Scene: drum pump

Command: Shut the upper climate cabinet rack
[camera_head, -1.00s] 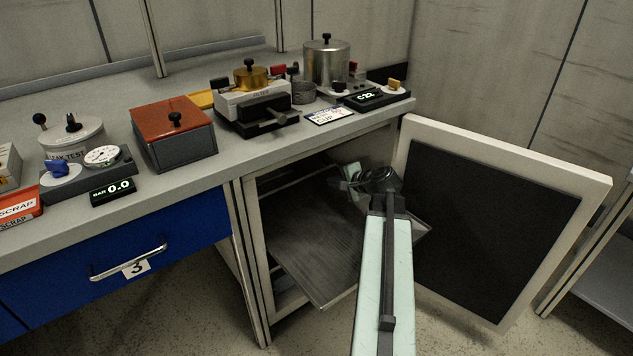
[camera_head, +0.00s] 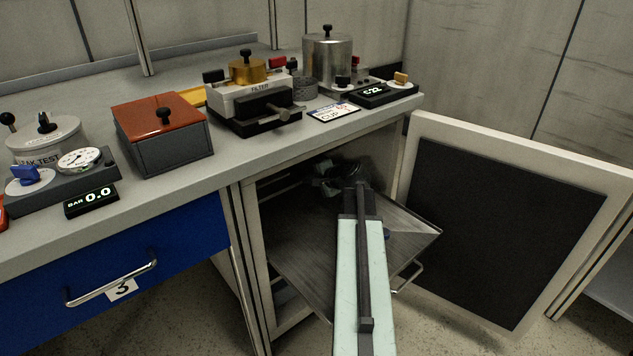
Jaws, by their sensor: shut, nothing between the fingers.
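The climate cabinet (camera_head: 254,262) stands open under the right end of the worktop. Its upper rack (camera_head: 300,248), a grey metal tray, sticks out of the opening, with its front right corner clear of the cabinet. A thin bar handle (camera_head: 408,279) shows below the rack's front edge, right of my arm. My gripper (camera_head: 338,172) is shut and empty, over the rear of the rack inside the dark opening. Its fingertips are hard to make out, and I cannot tell whether they touch anything. My pale green arm hides the middle of the rack's front.
The cabinet door (camera_head: 500,225) stands wide open at right. The worktop (camera_head: 225,190) above carries a red-lidded box (camera_head: 165,130), a filter unit (camera_head: 250,100), a metal pot (camera_head: 327,62) and a display (camera_head: 373,93). A blue drawer (camera_head: 150,270) is at left.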

